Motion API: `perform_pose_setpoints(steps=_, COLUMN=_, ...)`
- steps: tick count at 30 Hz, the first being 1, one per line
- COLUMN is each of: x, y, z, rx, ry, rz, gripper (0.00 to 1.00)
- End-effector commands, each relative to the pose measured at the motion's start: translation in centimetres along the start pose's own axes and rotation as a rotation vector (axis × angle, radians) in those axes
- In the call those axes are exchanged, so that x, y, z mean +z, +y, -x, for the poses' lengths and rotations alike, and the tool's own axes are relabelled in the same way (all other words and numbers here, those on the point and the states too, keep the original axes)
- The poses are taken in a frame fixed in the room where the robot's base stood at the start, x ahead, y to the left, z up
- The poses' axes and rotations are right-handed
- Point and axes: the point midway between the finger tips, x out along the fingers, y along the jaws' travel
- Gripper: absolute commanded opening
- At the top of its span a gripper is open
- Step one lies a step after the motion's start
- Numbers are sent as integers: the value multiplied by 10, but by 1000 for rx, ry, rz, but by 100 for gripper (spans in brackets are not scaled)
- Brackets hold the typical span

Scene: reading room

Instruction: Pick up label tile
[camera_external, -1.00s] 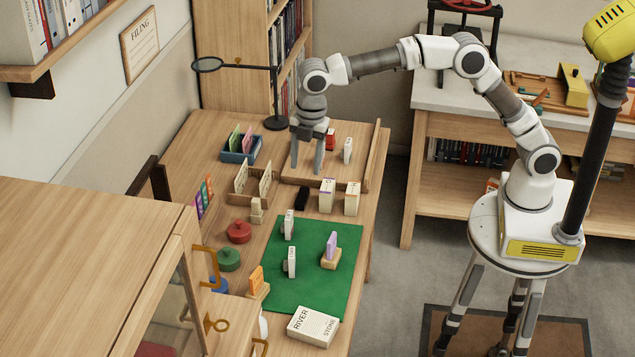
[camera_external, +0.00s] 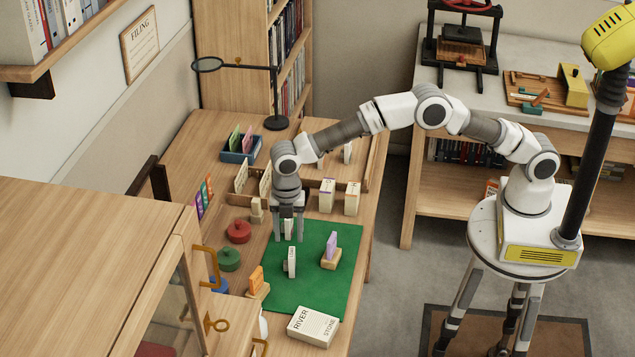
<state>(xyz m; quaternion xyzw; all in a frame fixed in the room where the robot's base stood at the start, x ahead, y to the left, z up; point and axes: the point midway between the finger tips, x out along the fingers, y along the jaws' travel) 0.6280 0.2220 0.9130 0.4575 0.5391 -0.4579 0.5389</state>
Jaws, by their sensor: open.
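Two small white upright tiles with dark marks stand on the green mat (camera_external: 330,285); they look like label tiles. My gripper (camera_external: 288,238) is open and points down at the back left of the mat. Its fingers stand on either side of the farther white tile (camera_external: 289,230), which is partly hidden by the gripper. I cannot tell whether a finger touches it. The nearer white tile (camera_external: 291,262) stands just in front of the gripper, apart from it. A further white tile (camera_external: 347,153) stands at the back of the table, partly behind my arm.
A purple tile in a wooden holder (camera_external: 330,249) stands right of the gripper. Red (camera_external: 238,231) and green (camera_external: 229,259) round pieces lie to the left. White blocks (camera_external: 327,195) stand behind right. An orange piece (camera_external: 256,280) and a RIVER STONE box (camera_external: 313,326) are in front.

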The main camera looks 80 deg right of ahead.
Motion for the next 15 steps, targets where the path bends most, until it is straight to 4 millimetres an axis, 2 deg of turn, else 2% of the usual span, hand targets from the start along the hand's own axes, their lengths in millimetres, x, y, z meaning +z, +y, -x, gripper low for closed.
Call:
perform_pose_setpoints(steps=3, x=0, y=0, z=-16, rx=-1, ry=0, rz=0, gripper=55)
perform_pose_setpoints(steps=10, x=1, y=-2, z=-32, rx=-2, ry=-1, rz=0, gripper=55)
perform_pose_setpoints(steps=15, x=2, y=-6, z=-59, rx=-2, ry=-1, rz=1, gripper=55)
